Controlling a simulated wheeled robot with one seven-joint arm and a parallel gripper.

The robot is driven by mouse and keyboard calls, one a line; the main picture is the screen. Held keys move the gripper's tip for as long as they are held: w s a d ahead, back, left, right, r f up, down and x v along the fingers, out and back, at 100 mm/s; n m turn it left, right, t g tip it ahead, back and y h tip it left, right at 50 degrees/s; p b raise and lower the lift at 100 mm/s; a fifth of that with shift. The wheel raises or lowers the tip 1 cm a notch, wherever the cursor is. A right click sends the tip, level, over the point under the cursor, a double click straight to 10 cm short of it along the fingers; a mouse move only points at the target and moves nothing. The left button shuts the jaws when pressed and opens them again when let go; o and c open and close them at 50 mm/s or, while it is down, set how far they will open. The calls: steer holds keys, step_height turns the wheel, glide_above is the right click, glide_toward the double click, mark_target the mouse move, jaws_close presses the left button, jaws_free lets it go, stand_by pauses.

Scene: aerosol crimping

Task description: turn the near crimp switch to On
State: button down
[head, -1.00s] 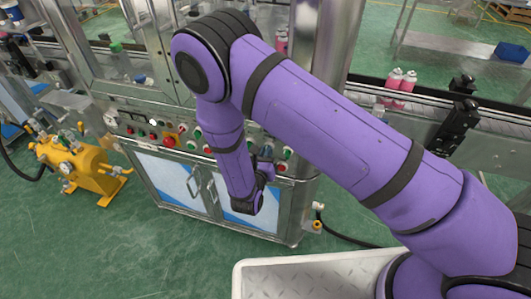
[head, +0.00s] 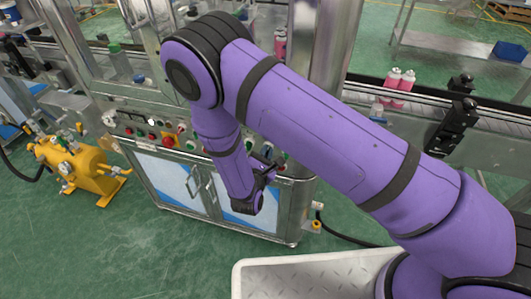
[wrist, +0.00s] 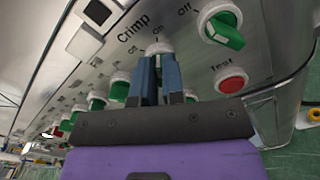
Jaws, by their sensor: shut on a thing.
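In the wrist view my gripper (wrist: 157,70) has its two blue-grey fingers close together on a panel switch (wrist: 160,47) beside the "Crimp" label. Its pale round collar shows past the fingertips, with "Off" and "On" marks around it. Its knob is hidden between the fingers, so its setting cannot be read. A second switch (wrist: 221,27), with a green knob and white collar, sits to the right with an "Off" mark; it is apart from the fingers. In the head view my gripper (head: 262,164) is at the panel's right part, mostly hidden by my wrist.
A red "Test" button (wrist: 232,82) lies close to the right of the fingers. Several green-knobbed switches (wrist: 97,101) run along the panel to the left. The panel edge and a metal post (head: 327,90) are at the right. A yellow tank (head: 75,170) stands at far left.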

stand_by(0.4)
steer(key=c, duration=1.2)
jaws_free()
steer(key=shift+s, duration=0.1)
steer(key=v, duration=1)
steer(key=shift+s+a, duration=0.15)
steer(key=shift+s, duration=0.15)
